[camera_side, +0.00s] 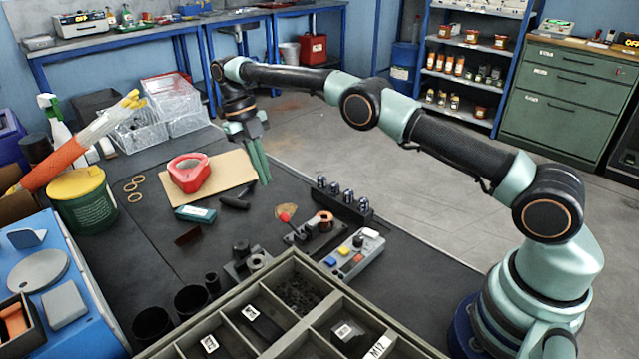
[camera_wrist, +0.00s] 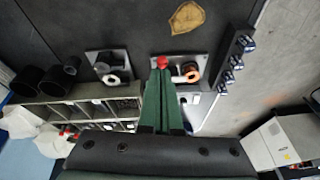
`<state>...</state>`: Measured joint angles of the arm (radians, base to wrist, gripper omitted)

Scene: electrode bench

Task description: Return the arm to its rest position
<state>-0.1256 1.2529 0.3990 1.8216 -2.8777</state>
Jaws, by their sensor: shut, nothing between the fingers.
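My gripper (camera_side: 262,180) shows in the side view at the end of the outstretched arm, pointing down over the far part of the black bench. Its green fingers are together with nothing between them. I cannot tell the exact height of the fingertips above the bench.
A divided tray (camera_side: 225,328) stands at the bench front. A control box (camera_side: 354,257), a rack of dark pegs (camera_side: 343,200) and a copper coil (camera_side: 324,219) lie near the right edge. A green-yellow tub (camera_side: 82,200) and clear bins (camera_side: 172,105) stand left.

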